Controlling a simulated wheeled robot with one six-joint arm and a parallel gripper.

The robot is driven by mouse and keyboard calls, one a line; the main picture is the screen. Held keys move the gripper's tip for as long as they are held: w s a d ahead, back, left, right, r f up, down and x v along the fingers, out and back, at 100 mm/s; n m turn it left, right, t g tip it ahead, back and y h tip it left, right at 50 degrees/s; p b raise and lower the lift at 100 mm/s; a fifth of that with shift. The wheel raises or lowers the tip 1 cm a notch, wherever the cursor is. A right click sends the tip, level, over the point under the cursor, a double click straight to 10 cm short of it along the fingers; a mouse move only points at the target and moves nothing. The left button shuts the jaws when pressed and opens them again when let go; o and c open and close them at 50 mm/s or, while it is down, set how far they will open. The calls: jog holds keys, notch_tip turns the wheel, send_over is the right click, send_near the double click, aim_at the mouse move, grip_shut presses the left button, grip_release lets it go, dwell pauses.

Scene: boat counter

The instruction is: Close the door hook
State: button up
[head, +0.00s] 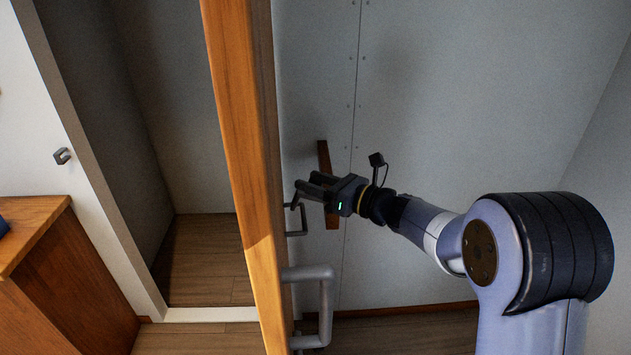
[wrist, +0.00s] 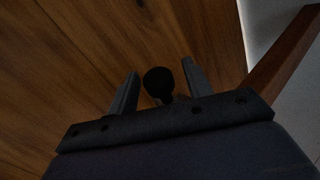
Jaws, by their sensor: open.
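A wooden door (head: 245,150) stands open, seen nearly edge-on in the head view. A dark bent metal piece (head: 302,220), which may be the door hook, sticks out from its right face. My gripper (head: 308,190) is just above and beside that piece, its fingers pointing left toward the door. In the wrist view my gripper (wrist: 160,70) is open, with a dark round knob (wrist: 158,82) between its fingers against the wood (wrist: 90,50). I cannot tell whether the fingers touch the knob. A small dark metal catch (head: 62,156) sits on the white wall left of the doorway.
A grey door handle (head: 326,305) juts right from the door below my gripper. A wooden strip (head: 328,180) is on the grey wall (head: 440,110) behind my gripper. A wooden cabinet (head: 65,270) stands at the lower left. The doorway floor (head: 205,260) is clear.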

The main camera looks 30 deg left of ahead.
grip_shut()
dwell(0.4)
jog(key=shift+s+a+f+n+h+p, duration=0.2)
jog(key=shift+a+n+h+p, duration=0.25)
jog(key=shift+h+p, duration=0.4)
jog(key=shift+s+a+f+n+h+p, duration=0.25)
jog(key=shift+f+n+h+p, duration=0.2)
jog(key=shift+h+p, duration=0.3)
jog(key=shift+f, duration=0.3)
grip_release()
jog(key=b+v, duration=0.2)
jog(key=v, duration=0.8)
jog(key=shift+d+r, duration=0.2)
jog(key=shift+d, duration=0.15)
